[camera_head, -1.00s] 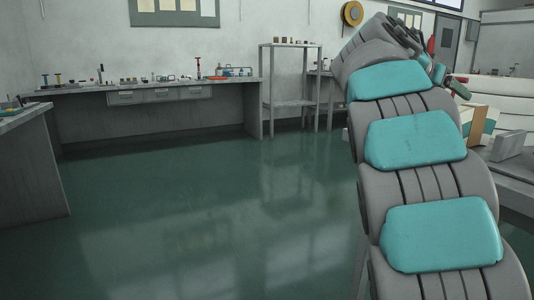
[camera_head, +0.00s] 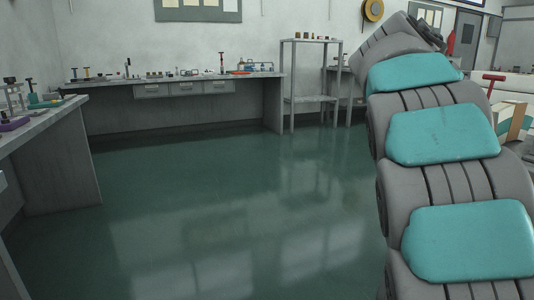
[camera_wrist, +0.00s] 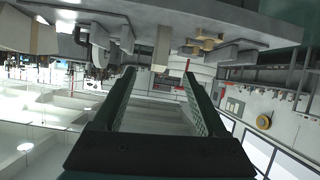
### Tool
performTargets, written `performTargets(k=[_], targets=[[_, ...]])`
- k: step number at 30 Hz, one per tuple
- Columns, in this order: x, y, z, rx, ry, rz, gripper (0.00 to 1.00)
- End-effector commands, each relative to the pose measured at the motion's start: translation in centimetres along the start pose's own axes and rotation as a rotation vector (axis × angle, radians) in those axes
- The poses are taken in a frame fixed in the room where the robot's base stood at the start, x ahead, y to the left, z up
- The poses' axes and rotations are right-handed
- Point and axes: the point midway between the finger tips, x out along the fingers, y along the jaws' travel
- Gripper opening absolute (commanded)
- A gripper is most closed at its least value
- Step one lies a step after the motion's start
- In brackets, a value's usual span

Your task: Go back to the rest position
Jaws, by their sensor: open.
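My gripper (camera_wrist: 156,82) shows in the wrist view with its two dark fingers spread apart. No object is held between them; only distant background shows in the gap. In the head view my grey and teal arm rises along the right side and bends away at the top. A dark part at its far end shows there, too small to tell the fingers. The wrist view is upside down, with the room's wall and ceiling below.
A long workbench (camera_head: 110,87) with small tools lines the back wall, beside a metal shelf (camera_head: 311,98). Another bench (camera_head: 38,130) stands at the left, holding a purple item (camera_head: 14,124). The green floor (camera_head: 220,200) between is clear. A white and orange box (camera_head: 514,120) is behind my arm.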

Motion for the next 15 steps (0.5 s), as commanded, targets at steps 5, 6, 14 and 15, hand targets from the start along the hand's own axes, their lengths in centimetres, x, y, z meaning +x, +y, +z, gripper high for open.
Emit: performTargets(k=[5,6,14,15], targets=[[-0.4,0.7,2.6,-0.072,-0.073,-0.014,0.75],[-0.5,0.9,3.3,-0.091,-0.091,-0.018,0.75],[-1.8,2.8,11.0,-0.272,-0.279,-0.075,0.75],[-2.3,3.3,12.9,-0.312,-0.323,-0.089,0.75]])
